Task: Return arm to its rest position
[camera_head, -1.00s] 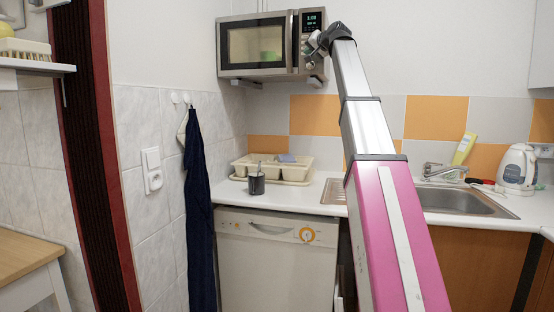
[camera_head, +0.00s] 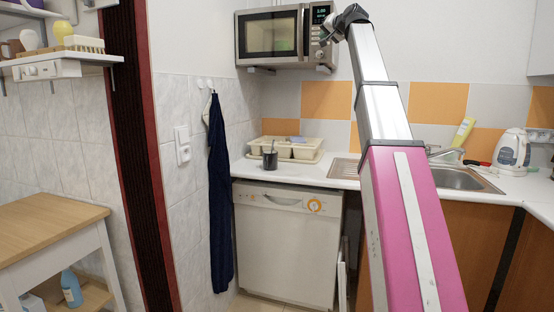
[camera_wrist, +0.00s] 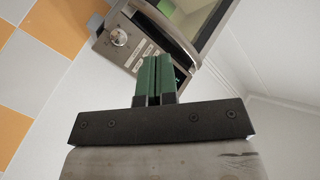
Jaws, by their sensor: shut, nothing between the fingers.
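My arm is extended forward and up across the right half of the head view, with pink and silver links. My gripper (camera_head: 328,32) is at its far end, in front of the right side of the microwave (camera_head: 274,36) at its control panel. In the wrist view the green fingers of my gripper (camera_wrist: 154,60) lie side by side, shut and empty. The microwave's knob and buttons (camera_wrist: 120,40) show beyond the fingertips. I cannot tell whether the fingers touch the panel. The microwave door is closed, with a greenish shape behind its glass.
Below is a white counter (camera_head: 340,184) with a dish rack (camera_head: 290,150), a dark mug (camera_head: 270,159), a sink (camera_head: 460,179) and a kettle (camera_head: 511,150). A dishwasher (camera_head: 285,245) stands under it. A wooden table (camera_head: 45,228) is at left. A dark towel (camera_head: 219,200) hangs on the wall.

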